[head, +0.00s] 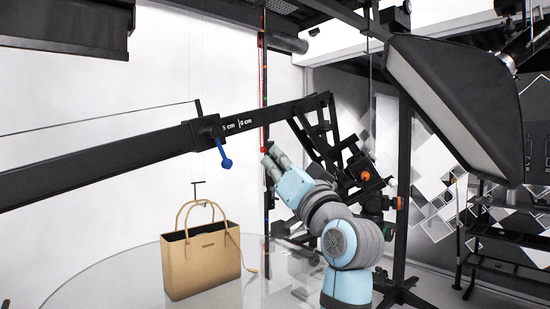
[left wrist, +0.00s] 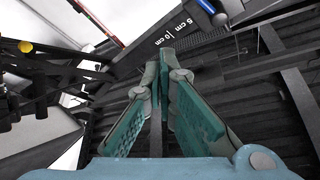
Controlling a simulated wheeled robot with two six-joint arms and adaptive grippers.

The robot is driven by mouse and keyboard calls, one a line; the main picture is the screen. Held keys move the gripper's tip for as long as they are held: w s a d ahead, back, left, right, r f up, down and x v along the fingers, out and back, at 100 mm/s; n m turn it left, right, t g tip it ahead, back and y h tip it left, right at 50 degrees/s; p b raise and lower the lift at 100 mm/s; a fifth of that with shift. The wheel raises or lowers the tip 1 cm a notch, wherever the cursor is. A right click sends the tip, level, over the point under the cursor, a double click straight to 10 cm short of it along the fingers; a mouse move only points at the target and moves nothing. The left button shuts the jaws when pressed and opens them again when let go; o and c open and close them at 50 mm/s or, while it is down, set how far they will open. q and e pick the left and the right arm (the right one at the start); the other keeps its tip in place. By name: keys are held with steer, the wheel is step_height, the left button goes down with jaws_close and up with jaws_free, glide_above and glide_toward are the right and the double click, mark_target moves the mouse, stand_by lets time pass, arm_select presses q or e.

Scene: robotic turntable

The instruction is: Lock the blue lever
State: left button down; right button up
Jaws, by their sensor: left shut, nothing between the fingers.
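The blue lever (head: 223,154) hangs down from a black clamp block (head: 205,132) on the long black beam, with its knob at the lower end. In the left wrist view the blue lever (left wrist: 206,6) shows only in part at the top edge. My left gripper (head: 270,157) is to the right of the lever in the head view, apart from it, just under the beam. Its fingers (left wrist: 166,60) are shut and empty. My right gripper is in neither view.
The black beam (head: 110,166) crosses from the left to a black bracket (head: 325,130). A tan handbag (head: 201,262) stands on a round glass turntable (head: 110,275) below. A large softbox lamp (head: 455,105) hangs at the upper right. A vertical pole (head: 264,100) stands near my gripper.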

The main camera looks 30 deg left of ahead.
mark_target(219, 148)
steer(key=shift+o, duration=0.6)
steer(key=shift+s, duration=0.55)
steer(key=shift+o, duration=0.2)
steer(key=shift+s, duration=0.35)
arm_select(q)
steer(key=w+a+r+p, duration=0.2)
steer(key=a+r+p, duration=0.25)
steer(key=a, duration=0.45)
steer(key=shift+s+a+f+b, duration=0.1)
steer(key=shift+s+f+b, duration=0.15)
steer(key=shift+f, duration=0.65)
steer(key=shift+s+f+b, duration=0.15)
steer(key=shift+s+f, duration=0.1)
steer(key=shift+f, duration=0.6)
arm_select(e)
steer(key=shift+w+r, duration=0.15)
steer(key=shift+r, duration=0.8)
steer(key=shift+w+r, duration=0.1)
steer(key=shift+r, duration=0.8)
arm_select(q)
steer(key=shift+a, duration=0.15)
